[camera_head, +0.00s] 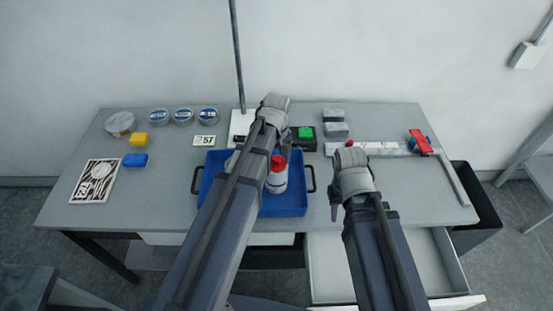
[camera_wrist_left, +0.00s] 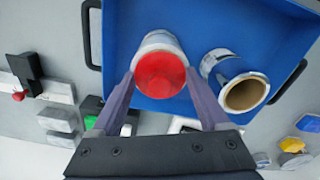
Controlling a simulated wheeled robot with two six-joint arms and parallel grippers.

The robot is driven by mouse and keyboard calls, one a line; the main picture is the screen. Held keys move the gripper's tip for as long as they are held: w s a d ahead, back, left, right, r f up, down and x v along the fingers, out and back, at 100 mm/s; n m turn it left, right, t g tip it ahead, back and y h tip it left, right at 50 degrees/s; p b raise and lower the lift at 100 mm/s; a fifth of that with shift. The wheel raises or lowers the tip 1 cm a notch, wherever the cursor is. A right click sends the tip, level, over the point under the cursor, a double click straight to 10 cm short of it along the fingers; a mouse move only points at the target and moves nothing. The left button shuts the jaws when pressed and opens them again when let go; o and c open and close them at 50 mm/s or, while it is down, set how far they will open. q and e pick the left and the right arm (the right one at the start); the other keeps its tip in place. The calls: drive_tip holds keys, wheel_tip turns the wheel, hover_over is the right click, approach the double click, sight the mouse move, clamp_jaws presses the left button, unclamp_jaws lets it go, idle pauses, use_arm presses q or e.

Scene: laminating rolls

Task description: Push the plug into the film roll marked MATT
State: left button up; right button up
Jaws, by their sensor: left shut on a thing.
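A red plug (camera_wrist_left: 160,75) sits between the fingertips of my left gripper (camera_wrist_left: 160,80), which is shut on it. The plug is over the end of an upright white roll (camera_wrist_left: 158,40). In the head view the red plug (camera_head: 278,162) shows at the top of the white roll (camera_head: 274,184); how deep it sits I cannot tell. A second roll (camera_wrist_left: 232,80) with an open brown core stands beside it, mostly behind my left arm in the head view. No MATT marking is readable. My right gripper (camera_head: 343,200) hangs right of the tray; its jaws are unclear.
The rolls stand in a blue tray (camera_head: 290,208) with black side handles. A green button box (camera_head: 305,133), grey blocks (camera_head: 335,129) and a white rail (camera_head: 370,149) lie behind and right. Yellow (camera_head: 139,139) and blue (camera_head: 135,160) blocks lie left. A drawer (camera_head: 440,262) is open at front right.

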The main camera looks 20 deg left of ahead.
use_arm(q)
drive_tip(key=shift+s+d+f, duration=0.2)
drive_tip(key=shift+s+f, duration=0.2)
drive_tip(key=shift+s, duration=0.15)
drive_tip(key=o, duration=1.2)
drive_tip(key=shift+w+a+r+p, duration=0.1)
drive_tip(key=shift+w+r+p, duration=0.1)
drive_tip(key=shift+r+p, duration=0.55)
wheel_tip(320, 180, up, 7)
drive_tip(key=p, duration=0.7)
drive_tip(key=shift+w+r, duration=0.1)
drive_tip(key=shift+w, duration=0.1)
drive_tip(key=s+d+f+m+y+b, duration=0.1)
drive_tip(key=s+d+f+m+b, duration=0.2)
drive_tip(key=s+d+m, duration=0.7)
drive_tip(key=s, duration=0.4)
drive_tip(key=shift+f+m, duration=0.15)
drive_tip(key=shift+m, duration=0.15)
